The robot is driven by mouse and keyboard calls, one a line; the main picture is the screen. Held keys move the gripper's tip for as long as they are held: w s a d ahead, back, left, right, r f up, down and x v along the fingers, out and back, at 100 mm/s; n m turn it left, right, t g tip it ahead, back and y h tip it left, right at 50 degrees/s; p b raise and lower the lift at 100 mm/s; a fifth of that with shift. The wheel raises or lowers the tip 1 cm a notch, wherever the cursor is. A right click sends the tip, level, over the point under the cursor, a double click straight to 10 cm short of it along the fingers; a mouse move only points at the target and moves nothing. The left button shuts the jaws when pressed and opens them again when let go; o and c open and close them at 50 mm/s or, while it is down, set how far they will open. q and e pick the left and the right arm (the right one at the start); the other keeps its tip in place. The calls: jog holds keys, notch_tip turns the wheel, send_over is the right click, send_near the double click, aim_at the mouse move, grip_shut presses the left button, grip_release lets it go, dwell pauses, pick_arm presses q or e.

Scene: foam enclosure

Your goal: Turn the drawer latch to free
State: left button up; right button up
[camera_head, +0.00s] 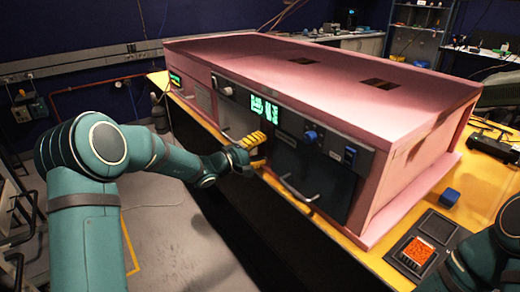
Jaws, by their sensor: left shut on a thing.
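My left gripper (253,146), with yellow fingers, is at the front face of the pink enclosure (400,125), below the green display. It is shut on a small part there, which looks to be the drawer latch; the fingers hide it, so its angle cannot be told. To its right is a dark front panel (325,172) with a pale bar handle (300,191). Part of my right arm shows at the lower right, but its gripper is out of view.
The enclosure stands on a yellow bench (382,258). A blue block (449,197) and a tray of orange bits (418,251) lie at the right. A blue knob (311,136) sits on the control strip. Grey floor is open at the left.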

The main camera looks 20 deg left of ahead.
pick_arm(q)
jog(key=shift+w+d+r, duration=0.1)
jog(key=shift+d+r, duration=0.1)
jog(key=shift+r, duration=0.2)
jog(key=o, duration=1)
jog(key=shift+o, duration=0.9)
jog(key=shift+w+d+f, duration=0.1)
jog(key=shift+d+f, duration=0.05)
jog(key=shift+f, duration=0.05)
jog(key=shift+s+a+f, duration=0.15)
jog(key=shift+s+a, duration=0.25)
jog(key=shift+a, duration=0.05)
jog(key=v, duration=1.1)
